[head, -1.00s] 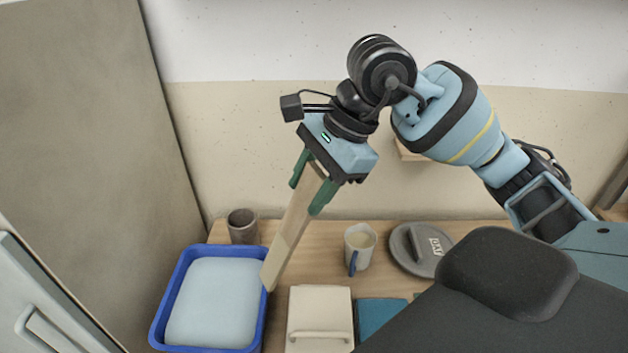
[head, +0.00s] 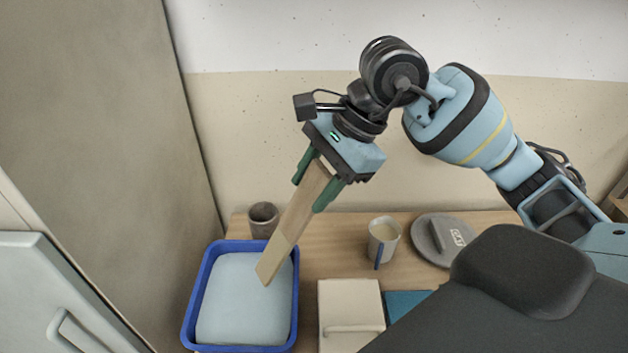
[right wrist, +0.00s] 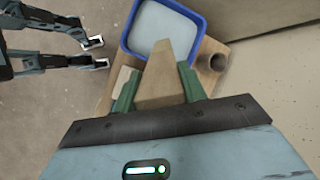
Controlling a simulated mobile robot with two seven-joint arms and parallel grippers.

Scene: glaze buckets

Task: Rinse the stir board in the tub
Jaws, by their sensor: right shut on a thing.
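My right gripper (head: 318,185) is shut on the stir board (head: 288,230), a long flat light-wood board that slants down to the left. The board and the green fingers also show in the right wrist view (right wrist: 165,85). The blue tub (head: 295,305) stands at the left end of the table, holding pale water (head: 235,310). The board's lower end shows in front of the water, near the tub's right side. The whole end is visible; I cannot tell whether it touches the water. My left gripper does not show clearly in either view.
A dark brown cup (head: 263,220) stands right behind the tub. A mug (head: 383,243) with a blue handle and a round grey lid (head: 437,240) stand further right. A cream box (head: 350,300) and a blue flat thing (head: 405,303) lie in front. Bare wood lies between tub and mug.

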